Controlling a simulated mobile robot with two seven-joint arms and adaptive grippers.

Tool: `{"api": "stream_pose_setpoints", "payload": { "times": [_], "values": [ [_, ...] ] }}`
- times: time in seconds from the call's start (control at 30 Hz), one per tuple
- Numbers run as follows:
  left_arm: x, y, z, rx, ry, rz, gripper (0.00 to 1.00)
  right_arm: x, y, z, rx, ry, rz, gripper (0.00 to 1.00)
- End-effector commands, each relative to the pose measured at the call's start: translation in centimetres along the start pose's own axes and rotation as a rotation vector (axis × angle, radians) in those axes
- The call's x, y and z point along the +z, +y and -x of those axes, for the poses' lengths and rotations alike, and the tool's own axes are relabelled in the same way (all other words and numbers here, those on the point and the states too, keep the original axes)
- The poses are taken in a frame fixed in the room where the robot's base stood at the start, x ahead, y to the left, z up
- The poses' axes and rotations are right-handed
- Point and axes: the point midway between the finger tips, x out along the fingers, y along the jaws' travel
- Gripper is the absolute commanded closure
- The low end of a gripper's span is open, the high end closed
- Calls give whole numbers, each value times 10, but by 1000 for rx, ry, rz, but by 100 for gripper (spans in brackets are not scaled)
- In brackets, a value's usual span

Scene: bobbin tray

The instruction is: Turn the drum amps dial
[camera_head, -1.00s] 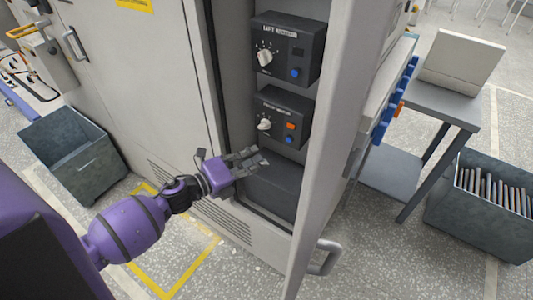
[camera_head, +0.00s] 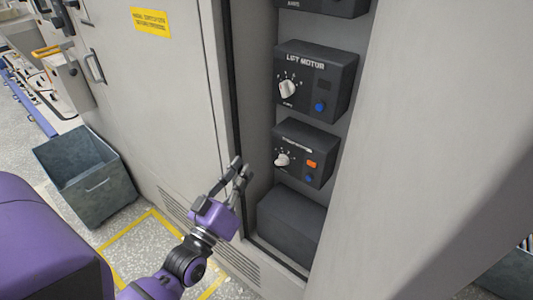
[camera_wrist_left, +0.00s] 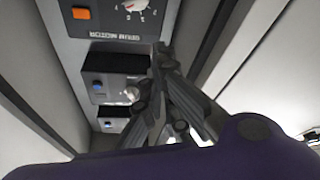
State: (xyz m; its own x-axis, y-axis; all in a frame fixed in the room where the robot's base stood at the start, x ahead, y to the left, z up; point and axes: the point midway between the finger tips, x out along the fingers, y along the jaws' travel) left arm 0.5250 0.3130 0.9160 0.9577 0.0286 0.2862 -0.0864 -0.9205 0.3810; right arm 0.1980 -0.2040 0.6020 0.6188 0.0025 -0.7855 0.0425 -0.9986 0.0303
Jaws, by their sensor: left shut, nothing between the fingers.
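The lower dark control box (camera_head: 303,152) hangs inside the open cabinet, with a white dial (camera_head: 282,160) and an orange and a blue button. Its label is too blurred to read, so I cannot confirm it as drum amps. My left gripper (camera_head: 241,167) is shut and empty, just left of this box and apart from the dial. In the left wrist view, the gripper fingers (camera_wrist_left: 163,62) reach up near a box with an orange button and a dial (camera_wrist_left: 132,4), its label upside down. My right gripper is not in view.
Above is the LIFT MOTOR box (camera_head: 315,82) with its own white dial (camera_head: 288,90). A plain dark box (camera_head: 292,222) lies below. The open cabinet door (camera_head: 420,150) stands to the right. A grey bin (camera_head: 85,180) is on the floor at left.

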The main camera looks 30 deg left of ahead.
Motion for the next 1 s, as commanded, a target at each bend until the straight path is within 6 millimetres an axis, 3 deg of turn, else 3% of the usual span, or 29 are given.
{"api": "stream_pose_setpoints", "payload": {
  "times": [0.1, 0.27, 0.7, 0.8, 1.0],
  "values": [
    [-2, -1, -1, -6, 4, 126, 100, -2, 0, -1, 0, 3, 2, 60],
    [-2, -1, -13, -4, 4, 146, 100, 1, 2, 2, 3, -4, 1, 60],
    [-4, 0, -103, -2, 6, 142, 100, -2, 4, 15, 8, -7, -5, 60],
    [16, 0, -96, -7, -3, 141, 100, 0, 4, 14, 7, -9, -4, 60],
    [34, 3, -89, -5, -1, 140, 100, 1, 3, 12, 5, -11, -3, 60]
  ]
}}
